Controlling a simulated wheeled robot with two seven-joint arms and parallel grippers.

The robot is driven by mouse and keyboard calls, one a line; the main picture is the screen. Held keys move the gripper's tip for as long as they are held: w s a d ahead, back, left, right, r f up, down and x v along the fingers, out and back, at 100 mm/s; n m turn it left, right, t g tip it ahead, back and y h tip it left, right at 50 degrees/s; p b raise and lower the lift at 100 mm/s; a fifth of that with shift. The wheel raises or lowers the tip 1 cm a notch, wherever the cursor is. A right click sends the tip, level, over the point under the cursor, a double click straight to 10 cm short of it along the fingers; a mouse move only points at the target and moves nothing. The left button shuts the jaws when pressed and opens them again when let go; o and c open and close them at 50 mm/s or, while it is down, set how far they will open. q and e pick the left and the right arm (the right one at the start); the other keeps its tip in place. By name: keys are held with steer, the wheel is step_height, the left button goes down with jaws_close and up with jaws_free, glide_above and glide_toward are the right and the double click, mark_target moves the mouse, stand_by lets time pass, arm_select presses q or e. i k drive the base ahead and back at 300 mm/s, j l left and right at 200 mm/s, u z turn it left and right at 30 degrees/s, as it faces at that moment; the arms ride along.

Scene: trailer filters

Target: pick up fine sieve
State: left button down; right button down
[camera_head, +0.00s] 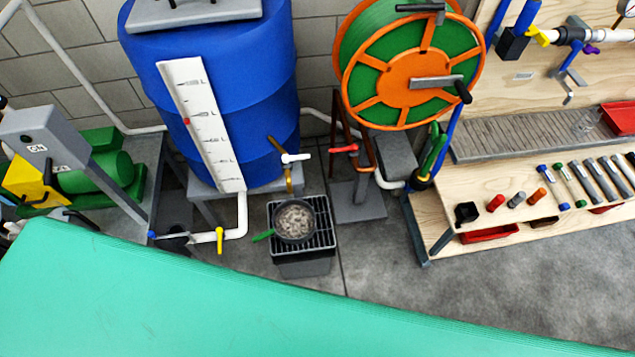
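No thing here is marked as the fine sieve, and I cannot tell which one it is. A round grey pan-like or sieve-like thing (294,221) with a green handle sits on a black grate over a dark box under the tank's tap. Its inside looks mottled grey; mesh cannot be made out. On the wooden bench (450,212) at the right lie several small cylinders, among them a blue-ended one (552,187), a green-ended one (570,186) and an orange one (536,197). Several grey ones (599,180) lie farther right. Neither of my grippers is in view.
A large teal surface (200,305) fills the foreground. A blue tank (240,85) stands behind the grate, with an orange and green hose reel (408,62) to its right. Green and yellow machinery (100,170) stands left. Grey floor (450,290) is open before the bench.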

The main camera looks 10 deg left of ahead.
mark_target(294, 221)
steer(key=u, duration=0.7)
